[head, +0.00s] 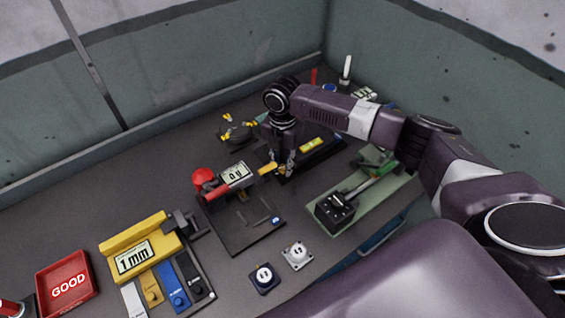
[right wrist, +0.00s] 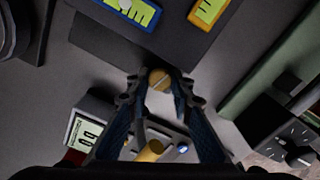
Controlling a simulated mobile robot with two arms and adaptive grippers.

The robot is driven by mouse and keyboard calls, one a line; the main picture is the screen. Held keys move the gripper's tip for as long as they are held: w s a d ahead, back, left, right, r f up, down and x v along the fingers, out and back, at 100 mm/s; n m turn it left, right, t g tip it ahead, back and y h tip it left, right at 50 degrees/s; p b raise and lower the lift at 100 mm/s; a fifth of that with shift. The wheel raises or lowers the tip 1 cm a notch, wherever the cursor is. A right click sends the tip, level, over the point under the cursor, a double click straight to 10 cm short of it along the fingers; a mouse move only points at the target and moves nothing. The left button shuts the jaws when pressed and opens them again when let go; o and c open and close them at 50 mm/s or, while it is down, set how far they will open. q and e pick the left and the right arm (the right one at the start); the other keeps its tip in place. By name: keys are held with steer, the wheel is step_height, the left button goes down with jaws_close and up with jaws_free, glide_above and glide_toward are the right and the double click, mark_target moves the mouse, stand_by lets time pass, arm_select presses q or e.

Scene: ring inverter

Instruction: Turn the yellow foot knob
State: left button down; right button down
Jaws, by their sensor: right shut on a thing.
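The yellow knob (head: 267,169) sticks out from the right side of a small device with a display (head: 236,174) and a red part. In the right wrist view the knob's round, slotted end (right wrist: 160,79) sits between my right fingertips. My right gripper (head: 281,167) is lowered beside the device; in the right wrist view its fingers (right wrist: 159,88) are closed on the knob. A second yellow cylindrical part (right wrist: 150,150) shows nearer the wrist, partly hidden between the fingers. My left gripper is not in view.
A dark base plate (head: 240,228) lies under the device. A green fixture with a black dial box (head: 335,210) stands to the right. A yellow gauge (head: 140,250) and a red GOOD tray (head: 67,285) are at left.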

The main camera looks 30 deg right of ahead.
mark_target(283, 167)
steer(key=shift+n, duration=0.5)
steer(key=c, duration=1.7)
jaws_free()
step_height(283, 167, up, 12)
steer(key=shift+r, duration=0.1)
